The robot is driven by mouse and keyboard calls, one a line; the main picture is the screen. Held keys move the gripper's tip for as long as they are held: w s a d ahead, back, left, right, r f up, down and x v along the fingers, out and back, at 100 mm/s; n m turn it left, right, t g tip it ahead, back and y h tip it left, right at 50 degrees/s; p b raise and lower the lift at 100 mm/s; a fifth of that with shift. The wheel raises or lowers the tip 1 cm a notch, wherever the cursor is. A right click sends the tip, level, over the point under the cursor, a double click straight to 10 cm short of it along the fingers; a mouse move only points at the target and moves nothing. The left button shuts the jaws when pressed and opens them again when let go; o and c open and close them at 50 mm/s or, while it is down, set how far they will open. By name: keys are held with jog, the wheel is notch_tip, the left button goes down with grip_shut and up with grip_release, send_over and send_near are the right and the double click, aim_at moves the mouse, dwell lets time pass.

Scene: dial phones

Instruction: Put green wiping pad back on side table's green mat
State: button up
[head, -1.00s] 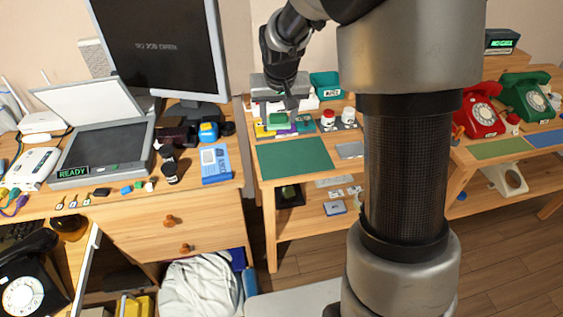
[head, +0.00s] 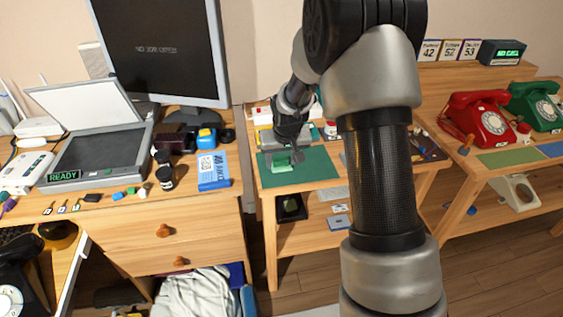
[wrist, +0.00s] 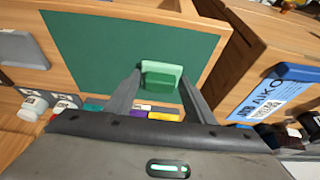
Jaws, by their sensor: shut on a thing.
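The green wiping pad (head: 281,163) is a small two-tone green block. My gripper (head: 284,157) is shut on it, with one finger on each side of the pad (wrist: 160,78) in the wrist view. The dark green mat (head: 318,168) lies flat on the wooden side table (head: 262,196). My arm hides part of the table's right side.
Behind the mat are coloured pads and small white jars (wrist: 32,107). A grey plate (wrist: 22,49) is beside the mat. The desk with a blue card holder (head: 213,171) stands to the left. Red (head: 480,118) and green phones (head: 536,105) stand on the right table.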

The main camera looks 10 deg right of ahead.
jog(key=shift+f, duration=0.2)
jog(key=o, duration=1.2)
jog(key=shift+c, duration=0.2)
